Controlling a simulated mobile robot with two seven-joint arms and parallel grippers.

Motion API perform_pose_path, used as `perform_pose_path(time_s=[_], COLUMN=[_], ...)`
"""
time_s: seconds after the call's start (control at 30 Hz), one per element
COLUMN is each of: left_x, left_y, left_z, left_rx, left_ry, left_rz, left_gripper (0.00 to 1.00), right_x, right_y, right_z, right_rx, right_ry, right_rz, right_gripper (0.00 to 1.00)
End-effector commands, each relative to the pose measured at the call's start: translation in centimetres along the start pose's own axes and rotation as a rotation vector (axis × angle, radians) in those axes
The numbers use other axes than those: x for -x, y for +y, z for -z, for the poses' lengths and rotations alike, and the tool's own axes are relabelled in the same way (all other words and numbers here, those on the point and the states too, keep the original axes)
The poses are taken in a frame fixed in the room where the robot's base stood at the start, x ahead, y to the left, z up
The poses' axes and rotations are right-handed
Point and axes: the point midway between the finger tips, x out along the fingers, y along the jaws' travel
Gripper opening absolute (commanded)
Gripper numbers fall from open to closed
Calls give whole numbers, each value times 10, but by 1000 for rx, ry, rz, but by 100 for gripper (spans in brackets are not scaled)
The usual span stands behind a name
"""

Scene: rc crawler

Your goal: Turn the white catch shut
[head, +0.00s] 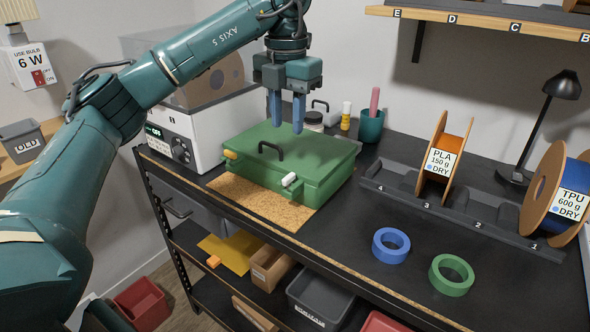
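A green case (310,157) with a black handle (271,148) on its lid lies on a cork mat (243,193) on the workbench. The lid looks down. The white catch (290,180) is on the case's front side, toward the right, by a small green lug that sticks out. Its exact turn is too small to tell. A yellow catch (230,155) is at the front left corner. My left gripper (286,112) hangs above the back of the lid, blue fingers pointing down, apart and empty. It is clear of the white catch. My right gripper is not in view.
A white machine (192,135) stands close left of the case. A teal cup (371,126) and small jars are behind it. A black rack (455,205) with spools is at right. Blue tape (391,245) and green tape (451,275) lie in front. The bench between is clear.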

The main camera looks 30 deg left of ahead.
Motion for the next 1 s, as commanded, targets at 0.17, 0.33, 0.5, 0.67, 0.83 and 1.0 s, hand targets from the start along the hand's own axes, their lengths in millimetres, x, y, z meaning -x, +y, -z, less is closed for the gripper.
perform_pose_path(time_s=[0.17,0.33,0.5,0.67,0.83,1.0], left_x=[-38,-73,-100,-113,-116,-116], left_y=[0,-1,-1,-2,-2,-2], left_z=[1,1,0,0,0,0], left_rx=[-1,-3,-3,-4,-4,-4], left_ry=[4,4,1,0,0,-1], left_rz=[1,2,3,4,4,4], left_gripper=[33,33,33,33,33,32], right_x=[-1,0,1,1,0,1], right_y=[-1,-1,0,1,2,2], right_z=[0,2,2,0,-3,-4], right_rx=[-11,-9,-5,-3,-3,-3], right_ry=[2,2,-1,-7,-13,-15], right_rz=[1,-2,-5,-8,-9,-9], right_gripper=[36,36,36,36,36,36])
